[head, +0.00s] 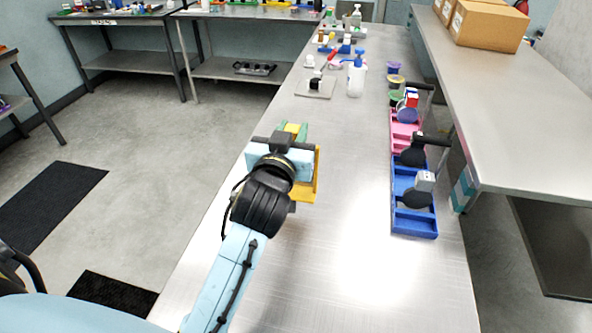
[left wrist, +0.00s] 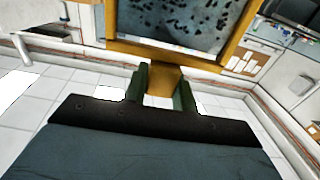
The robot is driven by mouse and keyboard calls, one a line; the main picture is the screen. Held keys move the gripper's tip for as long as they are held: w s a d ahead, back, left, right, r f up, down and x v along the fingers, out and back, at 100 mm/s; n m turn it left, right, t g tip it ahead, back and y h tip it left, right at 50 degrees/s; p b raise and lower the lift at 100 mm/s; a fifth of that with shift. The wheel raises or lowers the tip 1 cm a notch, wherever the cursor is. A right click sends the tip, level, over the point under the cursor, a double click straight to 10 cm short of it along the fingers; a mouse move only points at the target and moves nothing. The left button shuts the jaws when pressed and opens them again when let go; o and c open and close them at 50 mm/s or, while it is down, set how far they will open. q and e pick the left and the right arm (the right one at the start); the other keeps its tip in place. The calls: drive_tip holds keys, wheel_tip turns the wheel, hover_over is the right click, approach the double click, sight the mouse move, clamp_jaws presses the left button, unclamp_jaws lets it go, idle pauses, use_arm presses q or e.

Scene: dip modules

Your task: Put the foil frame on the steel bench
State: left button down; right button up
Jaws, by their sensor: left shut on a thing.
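The foil frame (head: 304,192) is an orange-yellow frame, mostly hidden behind my left gripper and wrist in the head view. In the left wrist view the foil frame (left wrist: 240,62) shows a dark-speckled grey panel inside its orange border. My left gripper (head: 293,130) has green fingers, which also show in the left wrist view (left wrist: 162,84). They are shut on the frame's orange tab. The gripper and frame are over the left part of the long steel bench (head: 340,130); whether the frame touches the bench cannot be told. My right gripper is not in view.
Blue (head: 415,222) and pink (head: 398,130) trays with dark round tools line the bench's right side. A white pump bottle (head: 356,78) and a small plate (head: 316,87) stand farther back. The bench's near middle is bare. Cardboard boxes (head: 488,28) sit on the right counter.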

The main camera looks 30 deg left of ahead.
use_arm(q)
drive_tip(key=shift+f+b, duration=0.65)
drive_tip(key=shift+f, duration=2.7)
drive_tip(key=shift+f, duration=0.2)
drive_tip(key=c, duration=1.1)
unclamp_jaws()
drive_tip(key=shift+r, duration=0.15)
drive_tip(key=shift+s+d, duration=0.1)
drive_tip(key=shift+s, duration=0.1)
drive_tip(key=shift+b+v, duration=0.75)
drive_tip(key=shift+v, duration=5.1)
